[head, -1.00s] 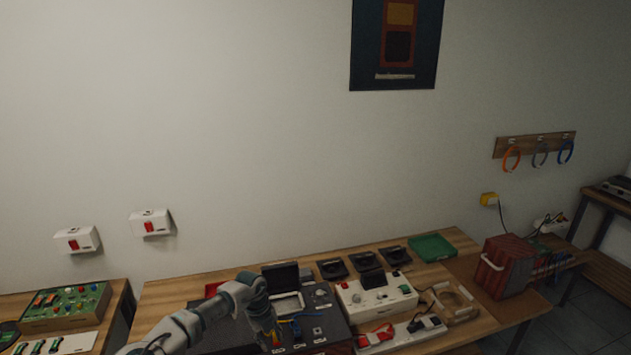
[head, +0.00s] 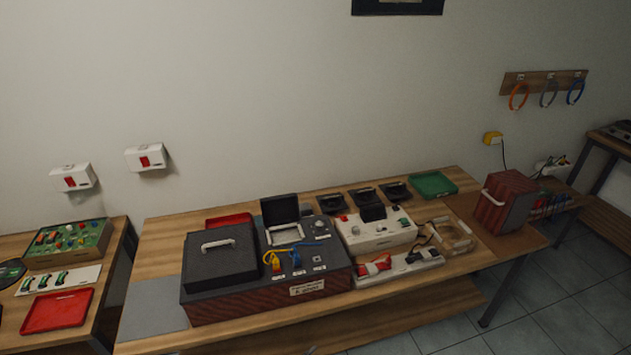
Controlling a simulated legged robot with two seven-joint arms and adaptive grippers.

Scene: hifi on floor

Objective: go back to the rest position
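Neither of my grippers shows in the head view now, and no part of my arms is clearly seen. The wooden workbench (head: 162,241) stands against the wall. On it sits a dark red and black console box (head: 245,301) with a dark handled lid or case (head: 218,257) on its left part. A small hatch with a raised black lid (head: 281,209) stands open on it. Yellow and blue cables (head: 292,249) lie on its top.
A white device box (head: 377,233), a green tray (head: 433,184) and a dark red handled box (head: 503,203) stand further right. A left table holds a red tray (head: 57,310) and a green board (head: 68,243). Tiled floor (head: 560,301) is open at lower right.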

